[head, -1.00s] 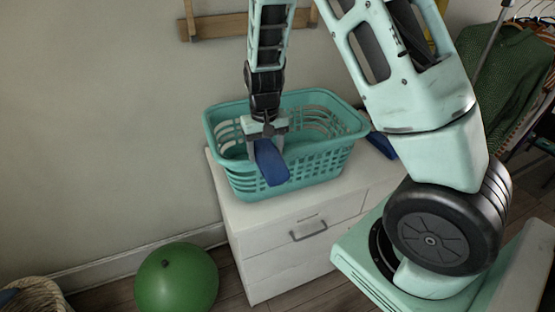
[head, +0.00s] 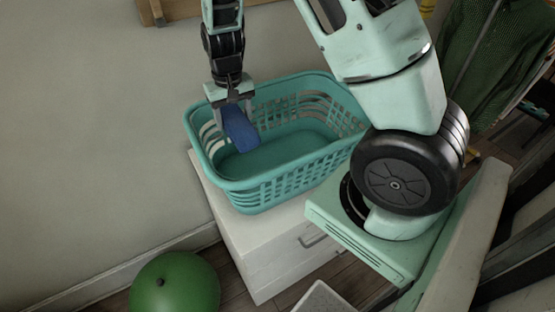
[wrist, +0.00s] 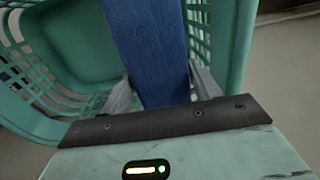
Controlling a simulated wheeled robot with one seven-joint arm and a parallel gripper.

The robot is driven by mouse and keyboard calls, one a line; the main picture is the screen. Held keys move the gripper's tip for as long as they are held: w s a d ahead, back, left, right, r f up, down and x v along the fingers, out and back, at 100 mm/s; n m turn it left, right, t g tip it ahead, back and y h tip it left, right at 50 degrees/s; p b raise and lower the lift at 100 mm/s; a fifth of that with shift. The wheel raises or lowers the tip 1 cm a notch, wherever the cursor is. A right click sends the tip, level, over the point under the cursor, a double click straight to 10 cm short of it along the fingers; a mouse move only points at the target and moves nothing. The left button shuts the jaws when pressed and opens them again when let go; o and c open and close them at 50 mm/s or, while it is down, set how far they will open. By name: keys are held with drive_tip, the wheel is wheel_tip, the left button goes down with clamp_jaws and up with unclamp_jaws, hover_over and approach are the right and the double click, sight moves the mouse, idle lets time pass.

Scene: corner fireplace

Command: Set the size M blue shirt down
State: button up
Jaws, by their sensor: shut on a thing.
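The blue shirt (head: 240,130) is a folded blue bundle held in my gripper (head: 234,108). My gripper points down over the left part of a teal laundry basket (head: 262,184), and the shirt hangs within the basket's opening, above its floor. In the wrist view the shirt (wrist: 150,45) runs between the two fingers of my gripper (wrist: 160,92), which are shut on it. The basket wall (wrist: 236,40) shows beside it. No size mark can be read on the shirt.
The basket stands on a white drawer cabinet (head: 262,262). A green ball (head: 175,283) is on the floor at the lower left. Dark green clothing (head: 490,45) hangs at the upper right. The basket's visible floor is bare.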

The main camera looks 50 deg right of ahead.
wheel_tip(320, 180, down, 19)
drive_tip(key=b, duration=0.6)
drive_tip(key=shift+s+f, duration=0.1)
drive_tip(key=shift+s, duration=0.05)
drive_tip(key=shift+f, duration=2.4)
drive_tip(key=shift+f, duration=0.2)
drive_tip(key=o, duration=1.1)
drive_tip(key=shift+c, duration=0.2)
drive_tip(key=shift+r, duration=0.2)
wheel_tip(320, 180, up, 12)
drive_tip(key=b, duration=0.2)
